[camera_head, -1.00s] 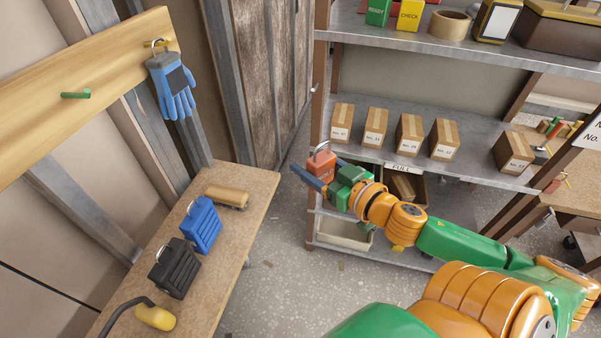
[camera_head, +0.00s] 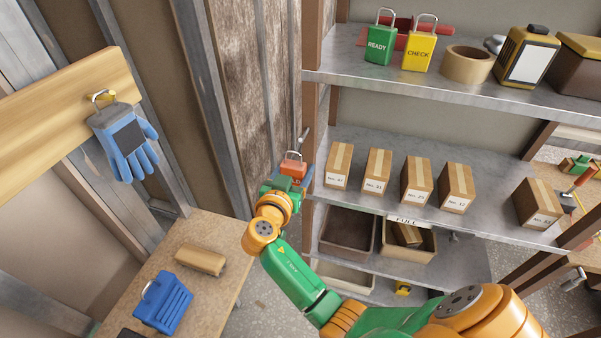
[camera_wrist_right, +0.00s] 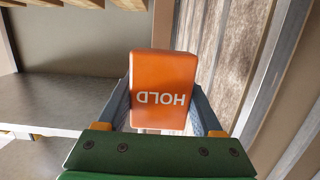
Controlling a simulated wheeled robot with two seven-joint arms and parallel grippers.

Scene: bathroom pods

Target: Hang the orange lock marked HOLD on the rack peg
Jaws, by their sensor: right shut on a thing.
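The orange lock (camera_head: 292,167) with a metal shackle is held upright in my right gripper (camera_head: 290,179), near the left end of the shelving. In the right wrist view the lock (camera_wrist_right: 163,85) sits between the two fingers, and its HOLD lettering appears upside down. The wooden peg board (camera_head: 45,110) is at the left. Its yellow peg (camera_head: 112,96) bears a blue glove (camera_head: 124,150) hung by a metal loop. My left gripper is not in view.
A workbench (camera_head: 215,230) below the board holds a blue lock (camera_head: 163,303) and a tan block (camera_head: 201,260). Shelving (camera_head: 375,88) at the right carries a green READY lock (camera_head: 380,45), a yellow CHECK lock (camera_head: 418,50) and several cartons. Open space lies between board and lock.

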